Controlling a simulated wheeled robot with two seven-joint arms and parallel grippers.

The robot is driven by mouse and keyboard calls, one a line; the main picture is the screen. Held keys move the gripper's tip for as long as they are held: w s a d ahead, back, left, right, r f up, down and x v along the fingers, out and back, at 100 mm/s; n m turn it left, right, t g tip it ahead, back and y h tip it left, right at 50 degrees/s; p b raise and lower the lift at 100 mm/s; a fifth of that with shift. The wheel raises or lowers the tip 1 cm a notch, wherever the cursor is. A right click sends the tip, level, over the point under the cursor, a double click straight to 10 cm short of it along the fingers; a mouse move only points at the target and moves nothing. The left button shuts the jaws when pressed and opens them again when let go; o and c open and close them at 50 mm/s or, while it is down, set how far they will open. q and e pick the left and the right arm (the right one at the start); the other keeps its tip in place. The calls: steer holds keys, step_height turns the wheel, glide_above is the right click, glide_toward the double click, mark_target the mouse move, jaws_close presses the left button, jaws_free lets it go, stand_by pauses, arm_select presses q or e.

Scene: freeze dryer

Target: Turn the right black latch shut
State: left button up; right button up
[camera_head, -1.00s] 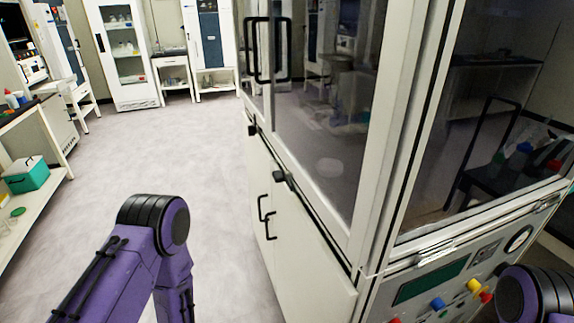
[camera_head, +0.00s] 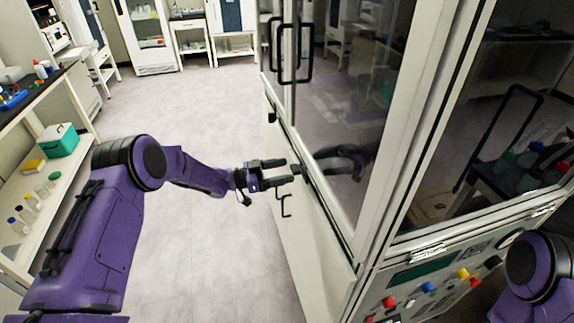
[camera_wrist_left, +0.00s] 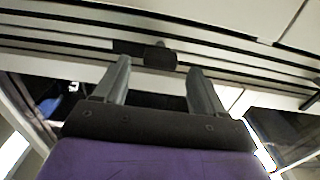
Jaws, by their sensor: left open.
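The right black latch (camera_head: 305,172) is a small dark knob on the rail between the glass doors and the lower white doors of the freeze dryer. It also shows in the left wrist view (camera_wrist_left: 160,57), ahead of and roughly between the fingertips. My left gripper (camera_head: 290,170) is open, its two dark fingers pointing at the latch. The wrist view shows the gripper (camera_wrist_left: 160,68) with nothing held; whether a finger touches the latch I cannot tell. My right gripper is out of view; only part of the purple right arm shows at bottom right.
A second black latch (camera_head: 271,117) sits farther along the rail. Black handles (camera_head: 295,53) stick out from the glass doors, and another handle (camera_head: 286,205) is on the lower doors. A shelf bench (camera_head: 62,170) stands at left. The floor (camera_head: 190,110) between is clear.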

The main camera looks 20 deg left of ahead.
arm_select(q)
steer(key=shift+x, duration=1.05)
steer(key=c, duration=1.1)
steer(key=shift+o, duration=0.2)
